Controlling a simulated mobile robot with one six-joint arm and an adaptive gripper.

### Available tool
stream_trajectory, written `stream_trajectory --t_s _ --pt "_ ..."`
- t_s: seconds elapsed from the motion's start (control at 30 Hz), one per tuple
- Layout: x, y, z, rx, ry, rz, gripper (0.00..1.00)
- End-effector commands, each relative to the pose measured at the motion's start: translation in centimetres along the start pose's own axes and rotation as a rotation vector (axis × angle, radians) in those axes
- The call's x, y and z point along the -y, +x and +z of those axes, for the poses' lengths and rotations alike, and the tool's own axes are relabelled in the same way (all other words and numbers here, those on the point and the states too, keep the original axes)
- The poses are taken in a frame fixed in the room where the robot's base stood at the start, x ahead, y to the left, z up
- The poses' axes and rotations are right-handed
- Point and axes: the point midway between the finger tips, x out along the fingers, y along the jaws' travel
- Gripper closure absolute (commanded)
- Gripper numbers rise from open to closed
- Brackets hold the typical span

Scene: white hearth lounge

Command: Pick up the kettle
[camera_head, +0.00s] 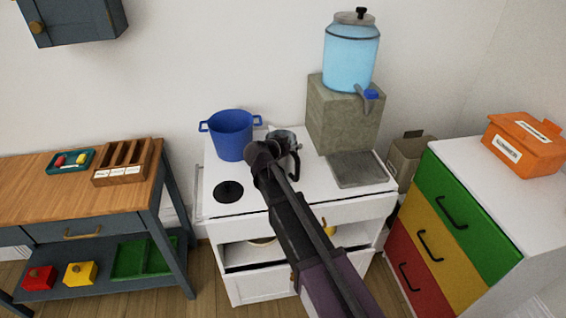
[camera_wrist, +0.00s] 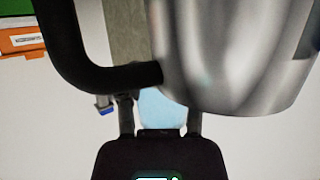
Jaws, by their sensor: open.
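The kettle (camera_head: 285,135) is on the white stove unit, right of the blue pot, mostly hidden behind my arm in the head view. Its dark handle shows on its right side. In the wrist view, the shiny metal body of the kettle (camera_wrist: 235,55) fills the upper right, and its black curved handle (camera_wrist: 75,55) reaches across the upper left. My gripper (camera_wrist: 160,108) is open, with its two fingers apart close to the handle's end and the body. The fingers' contact with the kettle cannot be told. In the head view my gripper (camera_head: 264,150) overlaps the kettle.
A blue pot (camera_head: 231,136) stands close on the left. A stone block (camera_head: 343,115) carrying a blue water dispenser (camera_head: 350,60) stands at the back right. A black burner (camera_head: 229,191) and a grey tray (camera_head: 357,168) flank my arm. A coloured drawer cabinet (camera_head: 455,210) is further right.

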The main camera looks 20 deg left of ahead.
Motion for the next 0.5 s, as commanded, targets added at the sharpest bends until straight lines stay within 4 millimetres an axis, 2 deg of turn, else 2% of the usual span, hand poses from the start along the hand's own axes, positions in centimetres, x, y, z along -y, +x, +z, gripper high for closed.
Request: stream_trajectory --t_s 0.07,0.2,0.5 --pt "0.01 -0.01 0.01 0.000 0.000 0.000 0.56" --pt "0.02 -0.02 0.01 0.000 0.000 0.000 0.98" --pt "0.05 -0.04 -0.03 -0.002 0.000 -0.001 1.00"
